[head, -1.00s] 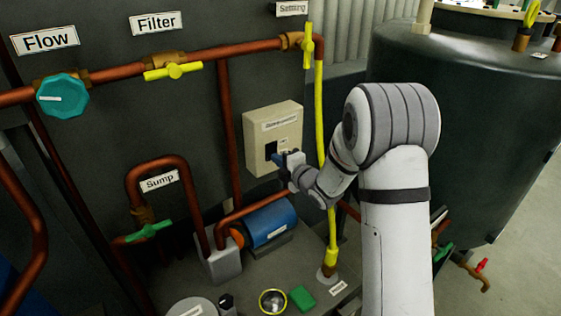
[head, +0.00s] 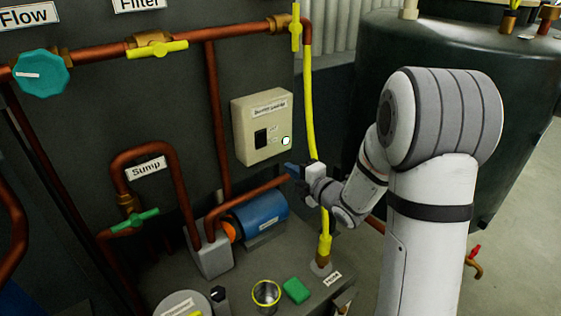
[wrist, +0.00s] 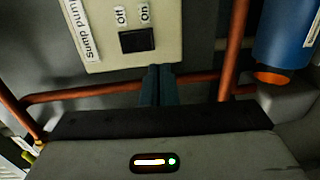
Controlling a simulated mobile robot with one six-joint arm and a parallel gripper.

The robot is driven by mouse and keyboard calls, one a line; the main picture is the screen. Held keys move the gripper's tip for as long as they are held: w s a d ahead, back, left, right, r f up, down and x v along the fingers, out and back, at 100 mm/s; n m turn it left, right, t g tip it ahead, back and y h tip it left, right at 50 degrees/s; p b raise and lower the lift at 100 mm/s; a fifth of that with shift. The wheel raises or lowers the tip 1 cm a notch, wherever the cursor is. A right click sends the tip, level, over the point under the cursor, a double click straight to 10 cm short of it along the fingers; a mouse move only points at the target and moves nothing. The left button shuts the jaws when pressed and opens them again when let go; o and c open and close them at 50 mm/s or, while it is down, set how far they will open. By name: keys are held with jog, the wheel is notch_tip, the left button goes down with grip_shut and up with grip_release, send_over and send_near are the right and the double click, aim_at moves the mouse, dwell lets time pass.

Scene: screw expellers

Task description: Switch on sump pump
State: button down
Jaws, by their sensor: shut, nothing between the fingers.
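The cream sump pump switch box (head: 248,142) is mounted on the dark wall. In the wrist view the closed fingers (wrist: 158,72) point toward the box's edge.
A blue pump motor (head: 261,216) sits below left of my gripper. Copper pipes (head: 221,120) run around the box, and a yellow pipe (head: 312,110) stands close to its right. A metal cup (head: 266,293) and a green block (head: 297,290) rest on the base.

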jog(key=v, duration=0.2)
jog(key=shift+s+d+f, duration=0.2)
jog(key=shift+f, duration=0.05)
jog(key=shift+r, duration=0.1)
jog(key=s+d+r+m+g+h+p, duration=0.4)
jog(key=s+d+r+m+h+p, duration=0.45)
jog(key=m, duration=0.45)
jog(key=s+a+r+m+g+p, duration=0.1)
jog(key=s+r+m+g+p, duration=0.2)
jog(key=s+m, duration=0.3)
jog(key=s+r+m+g+p, duration=0.3)
jog(key=s+r+m+g, duration=0.1)
jog(key=s, duration=0.9)
jog(key=shift+a+r+m+h, duration=0.45)
jog(key=shift+r+m, duration=0.3)
jog(key=shift+m, duration=0.15)
